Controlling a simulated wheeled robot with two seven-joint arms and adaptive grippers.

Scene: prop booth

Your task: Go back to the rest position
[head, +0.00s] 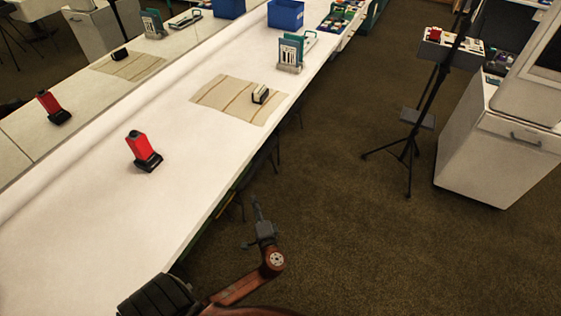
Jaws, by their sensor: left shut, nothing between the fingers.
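My left gripper (257,212) shows in the head view at the lower middle, at the end of my reddish-brown arm. Its fingers are shut with nothing between them. It points up the picture, over the dark floor just off the right edge of the long white table (95,235). It touches no object that I can see. My right gripper is not in the frame.
A red device on a black base (142,148) stands on the table. Farther along are a striped cloth (225,98) with a small device (260,95), a teal-and-white rack (290,54) and a blue bin (286,14). A tripod (412,140) and white cabinet (490,145) stand right; floor between is clear.

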